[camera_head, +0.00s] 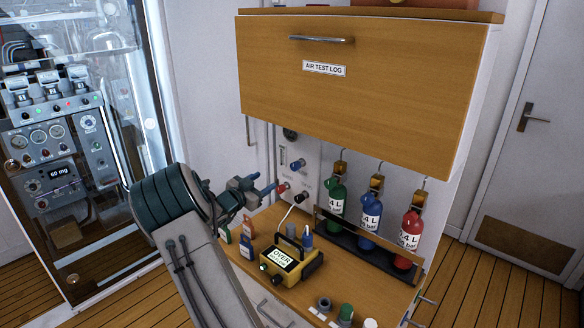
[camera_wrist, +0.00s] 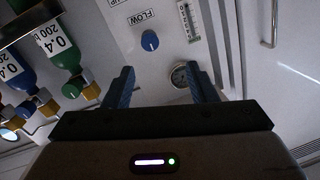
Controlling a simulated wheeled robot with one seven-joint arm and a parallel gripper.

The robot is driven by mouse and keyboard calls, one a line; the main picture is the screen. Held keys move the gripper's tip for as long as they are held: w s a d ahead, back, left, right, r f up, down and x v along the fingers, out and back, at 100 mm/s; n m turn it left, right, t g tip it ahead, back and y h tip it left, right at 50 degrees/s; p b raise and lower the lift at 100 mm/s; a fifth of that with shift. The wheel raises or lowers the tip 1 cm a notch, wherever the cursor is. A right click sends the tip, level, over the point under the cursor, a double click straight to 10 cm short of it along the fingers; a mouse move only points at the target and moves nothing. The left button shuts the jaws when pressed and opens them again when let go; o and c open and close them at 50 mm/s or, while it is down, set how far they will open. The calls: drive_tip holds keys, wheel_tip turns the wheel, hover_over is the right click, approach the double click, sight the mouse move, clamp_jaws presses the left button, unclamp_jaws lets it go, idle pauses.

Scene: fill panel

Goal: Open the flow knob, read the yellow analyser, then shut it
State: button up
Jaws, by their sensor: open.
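The flow knob (camera_wrist: 149,40) is a round blue knob beside the FLOW label on the white panel. It also shows in the head view (camera_head: 299,165). My gripper (camera_head: 266,183) is open and empty in front of the panel. In the wrist view its blue fingers (camera_wrist: 160,86) are spread, with the knob beyond and between them, apart from both. The clear flow tube (camera_wrist: 188,22) is beside the knob. The yellow analyser (camera_head: 302,274) stands on the wooden counter; its lit display seems to read OVER.
A wooden drawer front (camera_head: 360,85) overhangs the panel. A red knob (camera_head: 283,187) sits below the flow knob. Green (camera_head: 336,190), blue (camera_head: 363,236) and red (camera_head: 403,262) bottles stand at right. Small items crowd the counter (camera_head: 345,285). A gauge (camera_wrist: 180,75) is close to the fingers.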

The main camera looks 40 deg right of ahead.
sight(293, 167)
drive_tip(key=shift+m+g+h, duration=0.4)
drive_tip(key=shift+g, duration=0.1)
drive_tip(key=d+p, duration=0.1)
drive_tip(key=d, duration=0.4)
drive_tip(key=d+p, duration=0.1)
drive_tip(key=d, duration=0.3)
drive_tip(key=w+d+p, duration=0.1)
drive_tip(key=d, duration=0.4)
drive_tip(key=shift+d+f, duration=0.15)
drive_tip(key=shift+d, duration=0.15)
drive_tip(key=c, duration=1)
